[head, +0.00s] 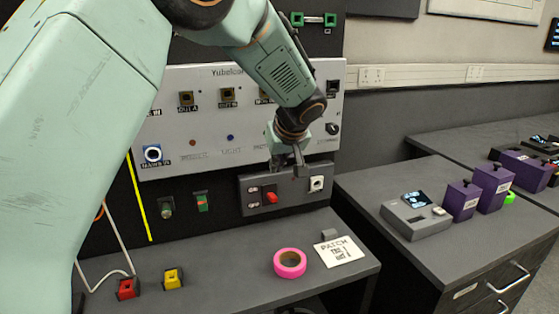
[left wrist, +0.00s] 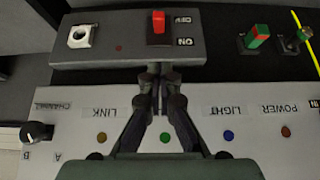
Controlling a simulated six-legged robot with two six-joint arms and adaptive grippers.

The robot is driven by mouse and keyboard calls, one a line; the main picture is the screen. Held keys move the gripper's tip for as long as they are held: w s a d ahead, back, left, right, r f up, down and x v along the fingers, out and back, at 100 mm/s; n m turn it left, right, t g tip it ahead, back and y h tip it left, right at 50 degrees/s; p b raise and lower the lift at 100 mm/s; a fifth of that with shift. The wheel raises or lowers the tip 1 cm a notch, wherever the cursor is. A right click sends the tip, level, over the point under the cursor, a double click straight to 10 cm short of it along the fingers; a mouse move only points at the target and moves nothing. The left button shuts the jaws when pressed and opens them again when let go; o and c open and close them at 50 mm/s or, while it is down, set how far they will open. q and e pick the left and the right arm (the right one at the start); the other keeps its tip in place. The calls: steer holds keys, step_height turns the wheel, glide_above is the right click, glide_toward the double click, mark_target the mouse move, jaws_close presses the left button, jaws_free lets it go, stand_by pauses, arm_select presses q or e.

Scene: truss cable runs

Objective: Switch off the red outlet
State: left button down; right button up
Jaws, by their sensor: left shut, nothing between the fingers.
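A grey switch box (head: 300,186) is mounted below the white labelled panel (head: 180,90). It carries a red switch lever (head: 271,197), a small red dot and a white round socket (head: 317,184). The left wrist view shows the box upside down. There, the red part of the lever (left wrist: 158,22) lies beside the word OFF, with ON nearer the gripper. My left gripper (head: 290,165) is shut and empty in front of the box's upper edge. In the left wrist view its fingertips (left wrist: 155,82) are together, in line with the lever but apart from it. My right gripper is out of view.
Red (head: 128,289) and yellow (head: 173,279) blocks, a pink tape roll (head: 290,263) and a PATCH card (head: 337,252) lie on the bench below. A grey device (head: 415,220) and purple boxes (head: 491,184) stand at right.

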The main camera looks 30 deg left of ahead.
arm_select(q)
glide_above(272, 195)
steer(key=s, duration=0.1)
steer(key=f, duration=0.2)
steer(key=d+f, duration=0.1)
steer(key=f, duration=0.1)
steer(key=shift+f, duration=0.2)
steer(key=shift+s+d+f+b, duration=0.2)
steer(key=shift+f, duration=0.7)
steer(key=shift+s+d+f+b, duration=0.15)
steer(key=shift+d+f+b, duration=0.05)
steer(key=shift+f, duration=0.65)
steer(key=shift+r, duration=0.1)
